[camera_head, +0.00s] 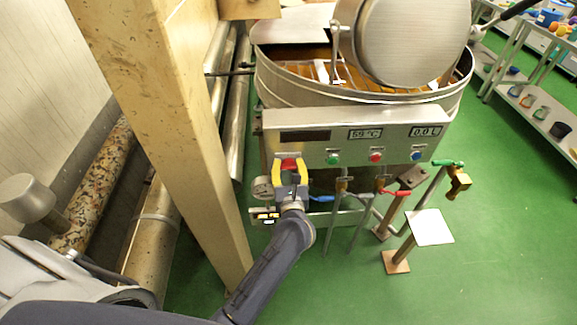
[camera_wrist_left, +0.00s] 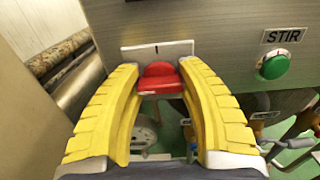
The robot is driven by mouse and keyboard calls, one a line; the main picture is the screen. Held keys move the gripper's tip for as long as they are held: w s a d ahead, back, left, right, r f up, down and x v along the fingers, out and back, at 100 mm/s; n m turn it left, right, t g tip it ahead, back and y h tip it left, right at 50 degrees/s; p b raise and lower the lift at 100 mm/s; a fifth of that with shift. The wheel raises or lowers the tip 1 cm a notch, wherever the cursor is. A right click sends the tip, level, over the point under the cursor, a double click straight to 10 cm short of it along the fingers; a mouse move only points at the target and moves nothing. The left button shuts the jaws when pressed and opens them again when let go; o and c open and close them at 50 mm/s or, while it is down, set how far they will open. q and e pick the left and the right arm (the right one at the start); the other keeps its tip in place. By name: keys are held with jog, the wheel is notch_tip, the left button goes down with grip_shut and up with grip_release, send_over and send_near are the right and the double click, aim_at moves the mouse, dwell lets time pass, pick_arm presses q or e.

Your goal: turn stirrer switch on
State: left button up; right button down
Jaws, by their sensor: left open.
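A red stirrer switch (camera_wrist_left: 159,77) sits under a white plate (camera_wrist_left: 157,49) with a black mark, on the front of the kettle's control panel. It also shows in the head view (camera_head: 289,164). My left gripper (camera_head: 291,167) is open, with its yellow fingers on either side of the red switch. In the left wrist view the left gripper's fingertips (camera_wrist_left: 157,72) flank the switch; whether they touch it I cannot tell. A green button (camera_wrist_left: 273,66) labelled STIR is to the right of the switch. My right gripper is not in view.
The metal control panel (camera_head: 350,122) has displays and green, red and blue buttons. A gauge (camera_head: 262,188) is left of my gripper. Pipes and valves with red (camera_head: 396,192) and green (camera_head: 447,163) handles stand at right. A beige post (camera_head: 165,110) is close on the left.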

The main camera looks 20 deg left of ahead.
pick_arm(q)
jog(key=shift+r, duration=0.1)
grip_shut()
jog(key=shift+r, duration=0.1)
jog(key=shift+w+r+m, duration=0.1)
jog(key=shift+m, duration=1.2)
jog(key=m, duration=0.4)
jog(key=shift+d+r+m, duration=0.1)
jog(key=shift+m, duration=0.2)
jog(key=m, duration=0.5)
jog(key=shift+d, duration=0.15)
jog(key=m, duration=0.5)
jog(key=shift+d+f+m, duration=0.1)
jog(key=shift+f+m, duration=0.15)
jog(key=shift+m, duration=0.05)
